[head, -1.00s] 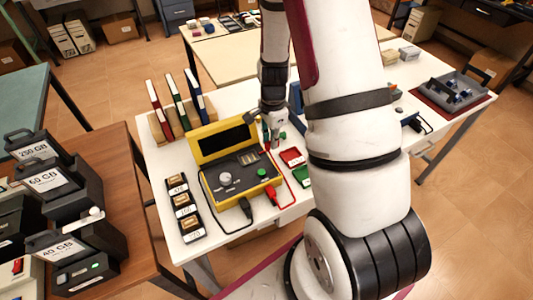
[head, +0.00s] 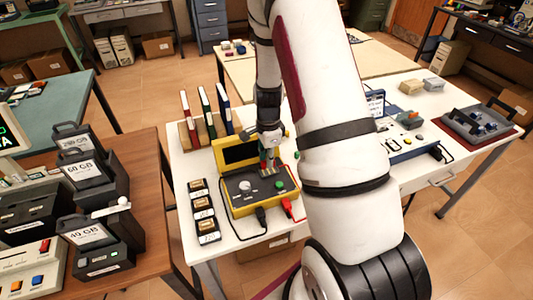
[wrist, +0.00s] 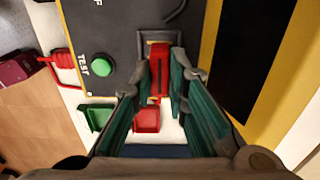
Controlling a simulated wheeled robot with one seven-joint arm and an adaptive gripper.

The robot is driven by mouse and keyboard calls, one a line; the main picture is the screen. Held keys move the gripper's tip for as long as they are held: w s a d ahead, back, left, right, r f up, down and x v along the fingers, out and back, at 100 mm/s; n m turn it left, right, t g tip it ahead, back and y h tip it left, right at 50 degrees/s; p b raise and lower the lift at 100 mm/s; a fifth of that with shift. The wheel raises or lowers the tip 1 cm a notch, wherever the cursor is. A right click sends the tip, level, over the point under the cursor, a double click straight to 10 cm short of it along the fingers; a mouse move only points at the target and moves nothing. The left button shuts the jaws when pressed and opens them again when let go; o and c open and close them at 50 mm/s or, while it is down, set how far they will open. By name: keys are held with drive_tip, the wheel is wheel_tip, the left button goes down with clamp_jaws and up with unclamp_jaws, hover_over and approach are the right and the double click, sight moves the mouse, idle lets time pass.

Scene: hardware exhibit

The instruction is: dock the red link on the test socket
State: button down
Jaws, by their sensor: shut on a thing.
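The red link (wrist: 157,82) is between the teal finger pads of my gripper (wrist: 159,95) in the wrist view. My gripper is shut on it. Its far end is at the copper-coloured test socket (wrist: 158,37) on the tester's dark panel; I cannot tell whether it is seated. In the head view my gripper (head: 270,160) is low over the right part of the yellow tester (head: 234,208), and hides most of the socket there. The tester's green TEST button (wrist: 101,66) is beside the fingers in the wrist view.
A red holder (wrist: 146,121) and a green holder (wrist: 95,116) lie on the white table beyond the tester's edge. A red plug (head: 289,206) and black plug (head: 261,216) stick out of its front. Books (head: 205,111) stand behind; small labelled blocks (head: 203,208) stand left.

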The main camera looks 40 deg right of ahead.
drive_tip(key=shift+f, duration=0.45)
drive_tip(key=shift+f+b, duration=0.4)
drive_tip(key=shift+f, duration=0.2)
idle(1.4)
drive_tip(key=c, duration=1.8)
unclamp_jaws()
drive_tip(key=shift+c, duration=0.2)
drive_tip(key=shift+r+p, duration=1.8)
drive_tip(key=shift+r, duration=3.7)
drive_tip(key=shift+r, duration=0.1)
